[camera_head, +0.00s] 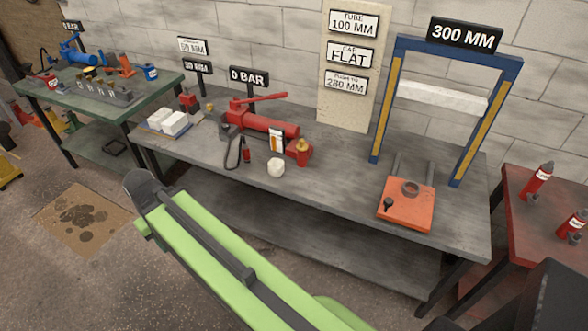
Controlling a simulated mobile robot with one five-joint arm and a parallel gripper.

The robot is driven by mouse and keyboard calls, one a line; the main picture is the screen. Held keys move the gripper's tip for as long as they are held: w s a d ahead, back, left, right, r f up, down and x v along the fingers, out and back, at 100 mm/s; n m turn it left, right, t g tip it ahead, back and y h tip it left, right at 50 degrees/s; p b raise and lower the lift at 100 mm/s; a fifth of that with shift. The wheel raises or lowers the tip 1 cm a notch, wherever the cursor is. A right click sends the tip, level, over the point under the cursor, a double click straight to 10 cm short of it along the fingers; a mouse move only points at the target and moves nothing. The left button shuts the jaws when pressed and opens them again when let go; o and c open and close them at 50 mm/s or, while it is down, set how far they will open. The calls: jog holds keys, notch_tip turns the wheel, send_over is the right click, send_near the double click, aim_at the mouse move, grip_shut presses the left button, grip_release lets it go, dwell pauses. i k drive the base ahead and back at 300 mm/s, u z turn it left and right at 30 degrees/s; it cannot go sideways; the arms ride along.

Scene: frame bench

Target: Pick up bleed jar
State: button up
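No item on the grey bench (345,165) is labelled clearly enough for me to name it as the bleed jar. Candidates stand close together near the bench's front middle: a small white rounded item (276,168), a red-orange bottle with a yellowish top (303,153), and a white-labelled upright item (277,139). My green arm reaches across the foreground to the left. Its dark end, my gripper (138,186), is over the floor, left of and apart from these items. Its fingers cannot be made out, and nothing shows held in it.
A red hand pump (262,122) with a black hose lies behind the small items. A blue press frame (384,105) and an orange plate (407,203) are to the right. A red table (530,225) with red bottles stands far right. A green bench (150,97) is at left.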

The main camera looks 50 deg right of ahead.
aim_at(276, 167)
jog(key=z, duration=0.15)
jog(key=i, duration=1)
jog(key=u, duration=0.1)
